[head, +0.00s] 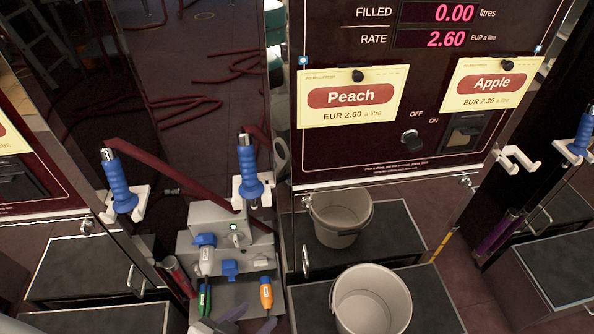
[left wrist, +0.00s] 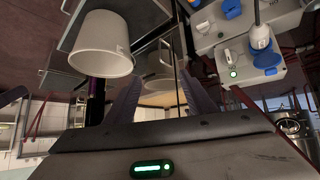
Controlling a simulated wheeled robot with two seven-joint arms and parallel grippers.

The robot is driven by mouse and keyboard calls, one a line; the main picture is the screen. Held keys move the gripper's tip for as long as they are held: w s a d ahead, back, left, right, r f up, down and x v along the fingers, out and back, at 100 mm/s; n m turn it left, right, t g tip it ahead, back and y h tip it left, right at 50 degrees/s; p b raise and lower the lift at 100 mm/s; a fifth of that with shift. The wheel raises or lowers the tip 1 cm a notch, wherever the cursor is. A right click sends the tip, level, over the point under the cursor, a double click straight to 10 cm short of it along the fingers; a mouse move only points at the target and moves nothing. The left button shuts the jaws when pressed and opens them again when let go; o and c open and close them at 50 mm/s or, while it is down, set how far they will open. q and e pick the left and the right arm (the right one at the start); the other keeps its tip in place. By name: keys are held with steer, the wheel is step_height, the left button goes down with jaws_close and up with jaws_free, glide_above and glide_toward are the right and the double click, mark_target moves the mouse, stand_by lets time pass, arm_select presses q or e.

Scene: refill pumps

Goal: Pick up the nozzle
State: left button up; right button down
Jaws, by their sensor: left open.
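A nozzle with a blue ribbed grip (head: 250,174) sits upright in a white holder (head: 262,190) left of the pump's front panel. A similar blue-gripped nozzle (head: 118,180) shows further left in a white holder; I cannot tell whether it is a reflection. Another blue grip (head: 582,135) shows at the right edge. My left gripper (head: 248,321) is low at the bottom edge of the head view, below and apart from the middle nozzle. Its open, empty fingers also show in the left wrist view (left wrist: 158,92). No nozzle is clear there. My right gripper is not seen.
A grey box with a green light (head: 235,227) and a blue plug (head: 205,241) stands below the middle nozzle. Green (head: 204,299) and orange (head: 266,293) connectors hang near my gripper. A pale bucket (head: 372,300) stands on a dark platform (head: 430,295).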

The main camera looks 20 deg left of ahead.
arm_select(q)
steer(key=w+a+r+n+t+y+b, duration=0.1)
steer(key=w+a+r+t+y+b, duration=0.15)
steer(key=w+r+b, duration=0.4)
steer(key=n+t+y+b, duration=0.2)
steer(key=n+t+y, duration=0.2)
steer(key=t, duration=0.2)
glide_toward(247, 179)
steer(key=w, duration=0.1)
steer(key=shift+h, duration=0.45)
steer(key=w, duration=0.1)
steer(key=w+a+p, duration=0.1)
steer(key=w, duration=0.1)
steer(key=w+r, duration=0.1)
steer(key=w, duration=0.1)
steer(key=shift+a+p, duration=0.25)
steer(key=shift+p, duration=0.1)
steer(key=shift+w+a, duration=0.1)
steer(key=shift+w, duration=0.55)
steer(key=w, duration=0.2)
steer(key=w+a+p, duration=0.1)
steer(key=shift+w+f, duration=0.25)
steer(key=shift+w, duration=0.35)
steer(key=shift+f, duration=0.1)
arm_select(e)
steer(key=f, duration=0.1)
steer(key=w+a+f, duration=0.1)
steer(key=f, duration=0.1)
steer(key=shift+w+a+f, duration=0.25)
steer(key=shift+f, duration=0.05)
